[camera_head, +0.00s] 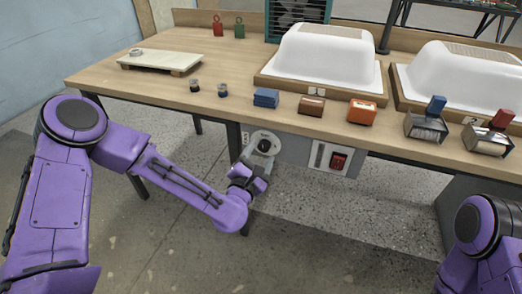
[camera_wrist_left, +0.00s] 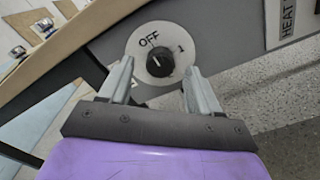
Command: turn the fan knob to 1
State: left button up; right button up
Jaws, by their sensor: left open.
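The fan knob (camera_head: 265,146) is a black round knob on a pale round plate, set in the grey panel at the table's front edge. In the left wrist view the knob (camera_wrist_left: 160,62) has a white mark pointing up and left, towards the word OFF; the label 1 is at its right. My left gripper (camera_head: 262,158) is in front of the knob. In the left wrist view the left gripper (camera_wrist_left: 159,74) is open, with one finger to each side of the knob; I cannot tell whether they touch it. My right gripper is out of view.
A teal-framed fan (camera_head: 298,14) stands at the back of the table. A red switch (camera_head: 338,161) sits on the panel right of the knob. Floor in front is clear.

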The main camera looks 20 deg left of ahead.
pick_arm(q)
jog(key=shift+w, duration=1.05)
jog(key=c, duration=1)
jog(key=shift+c, duration=0.2)
